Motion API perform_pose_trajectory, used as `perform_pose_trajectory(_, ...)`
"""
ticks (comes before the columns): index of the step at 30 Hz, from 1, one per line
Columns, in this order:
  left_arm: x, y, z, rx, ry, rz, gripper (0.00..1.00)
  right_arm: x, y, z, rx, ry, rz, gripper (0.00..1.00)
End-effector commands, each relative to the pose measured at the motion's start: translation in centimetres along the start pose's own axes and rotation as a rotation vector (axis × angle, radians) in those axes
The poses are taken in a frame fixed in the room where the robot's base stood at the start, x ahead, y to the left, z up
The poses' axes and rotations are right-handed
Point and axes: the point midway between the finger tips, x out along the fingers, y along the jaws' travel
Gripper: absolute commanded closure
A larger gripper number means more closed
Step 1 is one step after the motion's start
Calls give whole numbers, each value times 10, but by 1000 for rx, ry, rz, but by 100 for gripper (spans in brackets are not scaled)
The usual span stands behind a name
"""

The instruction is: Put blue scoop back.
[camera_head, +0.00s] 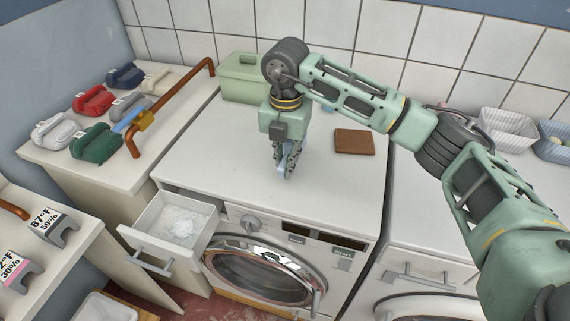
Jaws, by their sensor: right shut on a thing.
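My right gripper (287,163) points down over the white top of the washing machine (225,155), behind its front edge. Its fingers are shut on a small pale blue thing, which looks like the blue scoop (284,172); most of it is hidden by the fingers. I cannot tell whether it touches the machine top. The detergent drawer (146,221) is pulled open at the left front and holds white powder (181,224). My left gripper is out of view.
A green lidded box (243,80) and a brown flat block (354,142) lie on the machine top. Several coloured handled objects, one green (97,143), and an orange bar (185,91) are on the left counter. Baskets (507,128) stand at right.

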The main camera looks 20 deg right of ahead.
Motion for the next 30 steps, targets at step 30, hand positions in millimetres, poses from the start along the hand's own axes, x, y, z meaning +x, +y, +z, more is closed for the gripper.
perform_pose_trajectory(30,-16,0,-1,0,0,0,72,47,3,1,1,0,0,68)
